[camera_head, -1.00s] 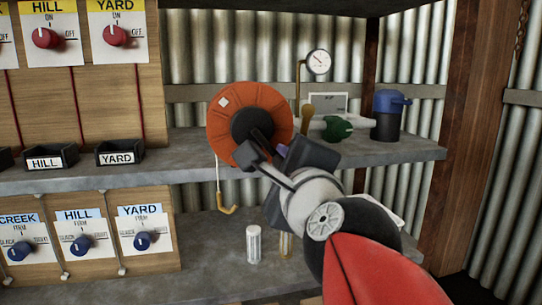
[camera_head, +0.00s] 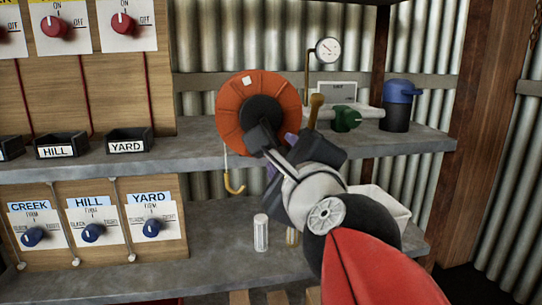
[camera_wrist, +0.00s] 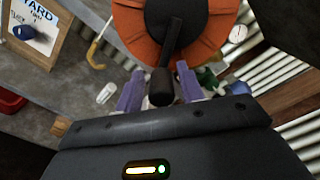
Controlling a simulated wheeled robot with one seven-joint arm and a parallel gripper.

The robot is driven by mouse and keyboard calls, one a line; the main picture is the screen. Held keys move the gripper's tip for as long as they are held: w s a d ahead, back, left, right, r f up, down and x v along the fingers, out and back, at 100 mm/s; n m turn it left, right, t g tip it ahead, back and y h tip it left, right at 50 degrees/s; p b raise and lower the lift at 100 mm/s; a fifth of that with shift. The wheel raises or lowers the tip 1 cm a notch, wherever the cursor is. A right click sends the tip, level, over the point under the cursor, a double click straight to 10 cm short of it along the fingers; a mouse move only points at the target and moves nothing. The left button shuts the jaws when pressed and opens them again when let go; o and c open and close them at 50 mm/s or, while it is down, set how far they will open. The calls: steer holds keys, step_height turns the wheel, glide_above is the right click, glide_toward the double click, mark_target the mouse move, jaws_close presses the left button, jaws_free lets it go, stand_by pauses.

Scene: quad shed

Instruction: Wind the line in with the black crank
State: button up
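The orange reel (camera_head: 232,112) with a black hub stands at the shelf's front edge. Its black crank (camera_wrist: 171,45) extends across the hub to a dark knob (camera_wrist: 162,88) in the wrist view. My gripper (camera_wrist: 158,88) has its two purple fingers on either side of the knob, with visible gaps, so it looks open around it. In the head view my gripper (camera_head: 275,150) is in front of the reel and hides most of the crank. A pale line (camera_head: 225,157) hangs below the reel to a yellow hook (camera_head: 234,188), which also shows in the wrist view (camera_wrist: 95,56).
A gauge (camera_head: 327,49), green-handled valve (camera_head: 346,118) and blue-topped container (camera_head: 396,105) are right of the reel. A clear cylinder (camera_head: 261,233) and white bin (camera_head: 385,208) are on the lower shelf. Switch boards (camera_head: 90,225) stand at left.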

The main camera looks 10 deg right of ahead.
steer(key=shift+o, duration=0.5)
steer(key=shift+s, duration=0.1)
steer(key=shift+s+r, duration=0.1)
steer(key=shift+s, duration=0.2)
steer(key=s+p, duration=0.1)
steer(key=s, duration=0.6)
steer(key=shift+p, duration=0.3)
